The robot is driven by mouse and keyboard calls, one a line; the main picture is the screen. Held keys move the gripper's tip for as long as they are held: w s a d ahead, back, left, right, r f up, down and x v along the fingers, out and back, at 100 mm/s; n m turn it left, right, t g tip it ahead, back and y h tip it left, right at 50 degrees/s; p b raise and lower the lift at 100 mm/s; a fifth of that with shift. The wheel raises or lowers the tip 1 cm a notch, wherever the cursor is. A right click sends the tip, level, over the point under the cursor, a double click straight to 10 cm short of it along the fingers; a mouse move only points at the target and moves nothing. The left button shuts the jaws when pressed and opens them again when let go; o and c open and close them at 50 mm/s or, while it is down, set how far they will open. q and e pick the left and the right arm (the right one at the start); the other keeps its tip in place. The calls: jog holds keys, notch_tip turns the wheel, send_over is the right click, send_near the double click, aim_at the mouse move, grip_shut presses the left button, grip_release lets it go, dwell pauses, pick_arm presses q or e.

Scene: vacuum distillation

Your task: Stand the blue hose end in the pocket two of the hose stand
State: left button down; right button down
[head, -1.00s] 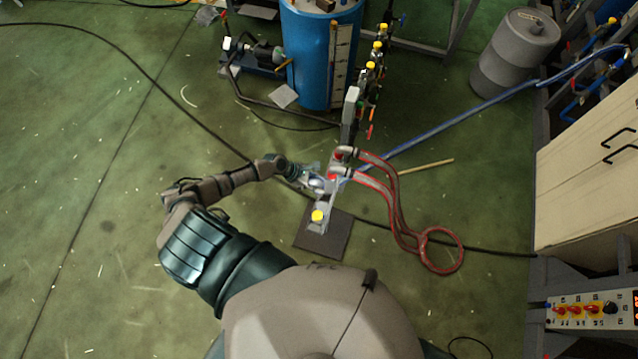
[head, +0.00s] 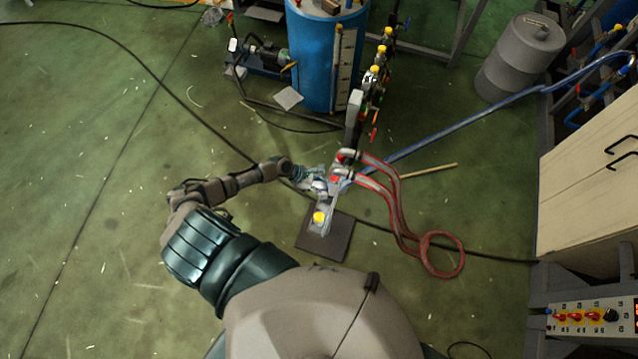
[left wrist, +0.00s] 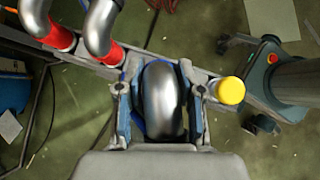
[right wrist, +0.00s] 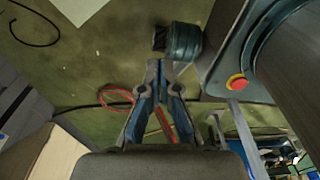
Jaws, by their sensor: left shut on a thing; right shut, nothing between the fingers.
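My left gripper (head: 324,184) is shut on the blue hose end (left wrist: 162,95), a silver bent pipe seen between its fingers in the left wrist view. The blue hose (head: 450,130) runs from there to the upper right. The hose stand (left wrist: 195,78) is a grey bar. The held end is over or at the bar, between two red-collared silver elbows (left wrist: 62,38) and a yellow cap (left wrist: 230,90). Its lower tip is hidden, so I cannot tell whether it sits in a pocket. My right gripper (right wrist: 160,80) is shut and empty, away from the stand.
Red hoses (head: 400,205) loop from the stand to the floor at right. A blue barrel (head: 315,60) and a pump (head: 262,55) stand behind. A beige cabinet (head: 590,195) is at right, a grey drum (head: 515,55) at back right. The left floor is mostly clear.

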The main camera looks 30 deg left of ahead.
pick_arm(q)
jog(key=shift+w+d+r, duration=0.1)
jog(key=shift+d+r, duration=0.15)
jog(key=shift+d, duration=0.8)
jog(key=shift+a, duration=0.4)
jog(key=shift+a+f+p, duration=0.1)
jog(key=shift+a+p, duration=0.2)
jog(key=shift+a, duration=0.05)
jog(key=shift+d, duration=0.1)
jog(key=shift+d+p, duration=0.3)
jog(key=shift+d, duration=0.4)
jog(key=shift+a+f, duration=0.3)
jog(key=shift+a, duration=0.1)
jog(key=shift+a+f+b, duration=0.1)
jog(key=shift+f+b, duration=0.1)
jog(key=shift+b, duration=0.2)
jog(key=shift+d+r+p, duration=0.35)
jog(key=shift+r+p, duration=0.1)
jog(key=shift+p, duration=0.05)
pick_arm(e)
jog(key=d, duration=0.1)
jog(key=d+r, duration=0.1)
jog(key=d, duration=0.1)
jog(key=shift+d+r, duration=0.1)
jog(key=shift+r, duration=0.2)
